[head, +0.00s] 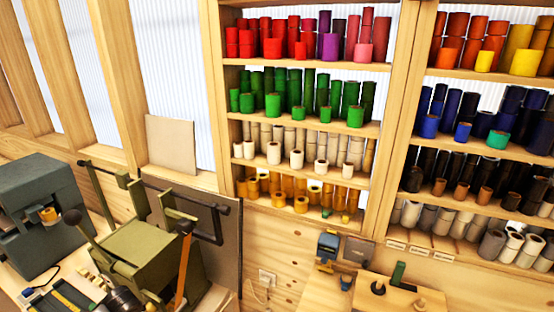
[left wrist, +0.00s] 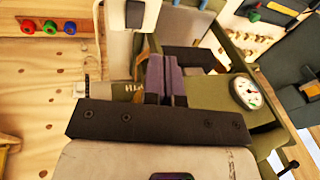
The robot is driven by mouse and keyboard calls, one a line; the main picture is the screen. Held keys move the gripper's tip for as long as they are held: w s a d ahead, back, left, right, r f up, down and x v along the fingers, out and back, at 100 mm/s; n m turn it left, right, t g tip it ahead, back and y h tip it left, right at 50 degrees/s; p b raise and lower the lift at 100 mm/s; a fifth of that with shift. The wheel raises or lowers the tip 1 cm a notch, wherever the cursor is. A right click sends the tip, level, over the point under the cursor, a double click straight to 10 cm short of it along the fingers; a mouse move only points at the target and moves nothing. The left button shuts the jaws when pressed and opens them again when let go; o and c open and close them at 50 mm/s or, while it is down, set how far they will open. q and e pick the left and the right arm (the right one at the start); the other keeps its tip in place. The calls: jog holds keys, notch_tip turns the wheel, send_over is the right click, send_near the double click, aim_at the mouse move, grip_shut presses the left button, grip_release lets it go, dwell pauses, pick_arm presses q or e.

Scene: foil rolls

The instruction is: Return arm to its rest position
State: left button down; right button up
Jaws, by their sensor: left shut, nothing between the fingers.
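My left gripper (left wrist: 164,66) shows in the left wrist view. Its two dark fingers are pressed together with nothing between them. Beyond the fingertips is the olive-green machine (left wrist: 258,112) with a round white gauge (left wrist: 246,93); I cannot tell how far the fingers are from it. In the head view, an olive-green machine (head: 140,255) with levers stands at the lower left, and neither gripper is visible. Foil rolls fill the wooden shelves: red rolls (head: 272,46), green rolls (head: 273,106), cream rolls (head: 274,153) and gold rolls (head: 301,204).
A grey machine (head: 40,210) stands at the far left. A small wooden bench (head: 410,292) with stampers is at the lower right, near a blue device (head: 328,244) on the wall. A second shelf of rolls fills the right. Colored knobs (left wrist: 48,27) line the wooden wall in the wrist view.

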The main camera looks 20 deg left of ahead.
pick_arm(q)
jog(key=d+r+m+t+p, duration=0.1)
jog(key=d+r+m+t, duration=0.2)
jog(key=d+r, duration=0.5)
jog(key=d+r+m+t+p, duration=0.1)
jog(key=d+r+m+t, duration=0.25)
jog(key=d, duration=0.85)
jog(key=s+d+r+n+h+p, duration=0.2)
jog(key=s+d+n+p, duration=0.15)
jog(key=s+d, duration=0.65)
jog(key=s+d+f+g+p, duration=0.1)
jog(key=s+f+g, duration=0.1)
jog(key=s, duration=0.5)
jog(key=s+d+f+n+g+h+p, duration=0.1)
jog(key=s+f+g+p, duration=0.1)
jog(key=s, duration=0.5)
jog(key=shift+d+f, duration=0.3)
jog(key=shift+f, duration=0.15)
jog(key=shift+s, duration=0.1)
